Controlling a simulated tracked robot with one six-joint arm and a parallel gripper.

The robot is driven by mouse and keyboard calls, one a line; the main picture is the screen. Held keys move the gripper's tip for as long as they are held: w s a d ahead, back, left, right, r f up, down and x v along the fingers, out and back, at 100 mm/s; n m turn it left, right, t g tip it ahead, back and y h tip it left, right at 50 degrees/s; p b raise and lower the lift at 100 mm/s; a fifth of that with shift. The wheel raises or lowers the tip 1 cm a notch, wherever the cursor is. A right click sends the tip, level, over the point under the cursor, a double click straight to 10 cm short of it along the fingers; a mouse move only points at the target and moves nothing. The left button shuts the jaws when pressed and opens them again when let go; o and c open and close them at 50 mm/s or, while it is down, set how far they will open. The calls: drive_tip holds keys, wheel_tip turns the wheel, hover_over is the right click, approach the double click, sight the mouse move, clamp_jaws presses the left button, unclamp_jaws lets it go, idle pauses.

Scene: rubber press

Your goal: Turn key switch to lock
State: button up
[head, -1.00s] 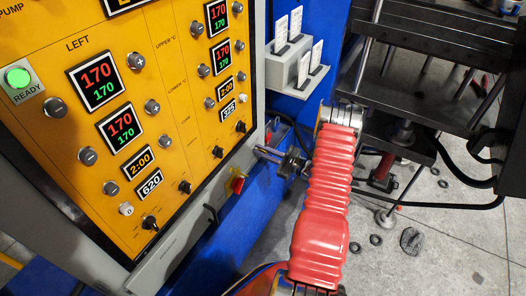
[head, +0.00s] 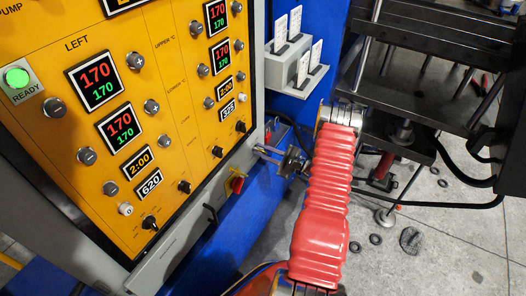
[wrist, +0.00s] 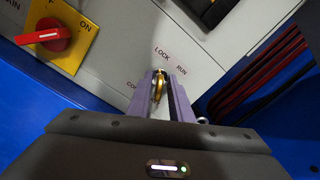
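The key switch sits on the grey panel strip and shows in the wrist view with LOCK, RUN and a partly hidden third label around it. Its brass key (wrist: 159,85) stands between the two fingers of my gripper (wrist: 160,88). The fingers are only a narrow gap apart, one on each side of the key. I cannot tell whether both press on it. In the head view my gripper (head: 266,154) reaches left to the side of the control cabinet, and the key is too small to make out there.
A red rotary switch (wrist: 46,34) on a yellow plate is left of the key; it also shows in the head view (head: 236,182). Dark red cables (wrist: 265,72) run at right. A grey card holder (head: 298,68) is above my arm. The press (head: 425,70) stands at right.

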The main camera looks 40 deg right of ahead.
drive_tip(key=shift+o, duration=0.5)
drive_tip(key=shift+a, duration=0.1)
drive_tip(key=v, duration=1.3)
drive_tip(key=shift+s+d, duration=0.2)
drive_tip(key=shift+s, duration=0.15)
